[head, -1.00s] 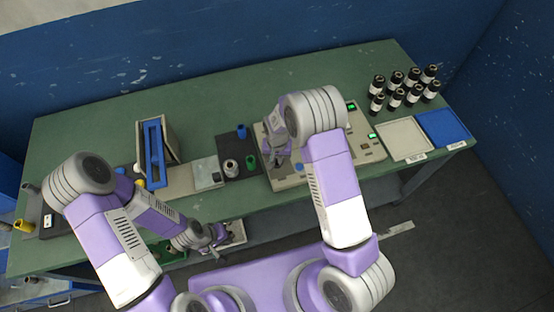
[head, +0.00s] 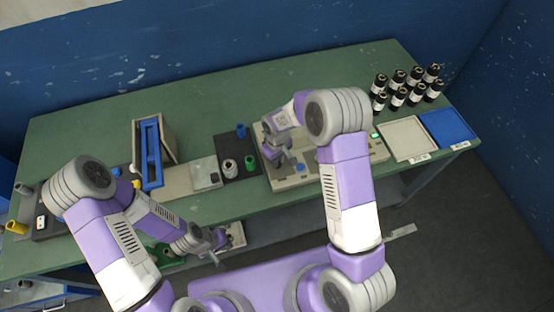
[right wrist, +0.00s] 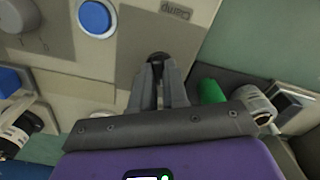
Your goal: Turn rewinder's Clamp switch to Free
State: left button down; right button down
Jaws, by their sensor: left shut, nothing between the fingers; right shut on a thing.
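The rewinder (head: 312,178) is a beige machine at the right middle of the green table, partly hidden by my right arm. Its Clamp switch (right wrist: 158,58) is a small dark knob by the upside-down "Clamp" label (right wrist: 175,10) in the right wrist view. My right gripper (right wrist: 160,75) is shut on this knob, and the fingers hide much of it, so its setting cannot be read. In the head view my right gripper (head: 273,163) is at the rewinder's left front part. My left gripper (head: 220,253) is shut and empty, in front of the table's near edge.
A blue button (right wrist: 96,17) and a grey knob (right wrist: 20,14) are on the panel beside the switch. A green cylinder (head: 250,162) and a pale roll (head: 230,167) stand left of the rewinder. Several dark bottles (head: 405,85) and two trays (head: 408,140) are at the right.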

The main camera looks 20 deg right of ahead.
jog(key=shift+n, duration=0.5)
jog(key=c, duration=1.1)
grip_release()
jog(key=shift+c, duration=0.2)
notch_tip(320, 180, up, 8)
jog(key=shift+f, duration=0.2)
